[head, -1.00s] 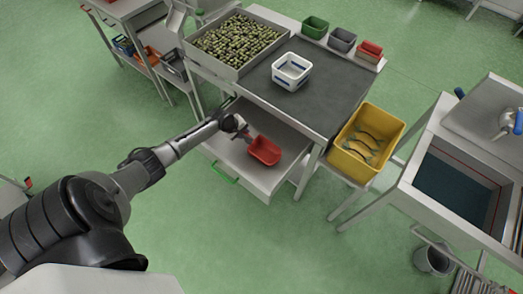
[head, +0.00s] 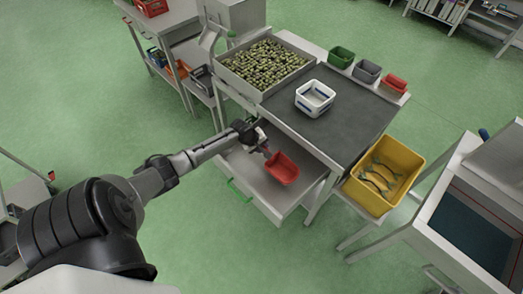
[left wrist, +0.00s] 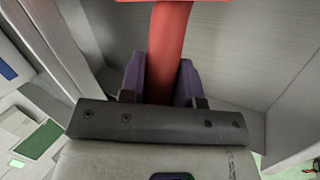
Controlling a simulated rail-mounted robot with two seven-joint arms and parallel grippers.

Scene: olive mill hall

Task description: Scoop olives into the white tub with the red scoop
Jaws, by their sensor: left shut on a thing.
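The red scoop (head: 282,169) is over or in the open drawer (head: 254,196) under the work table. My left gripper (head: 256,141) is shut on the scoop's handle. In the left wrist view the red handle (left wrist: 167,55) runs between the purple finger pads (left wrist: 160,82). I cannot tell whether the scoop still touches the drawer floor. The white tub (head: 317,106) with blue marks stands upright on the dark table top, and it looks empty. The olives (head: 264,63) fill a wide metal tray (head: 240,88) behind and left of the tub. My right gripper is not in view.
Green (head: 341,57), grey (head: 367,71) and red (head: 394,85) small bins line the table's back right. A yellow crate (head: 366,197) with several curved items stands right of the drawer. The dark table top (head: 345,120) is clear around the tub.

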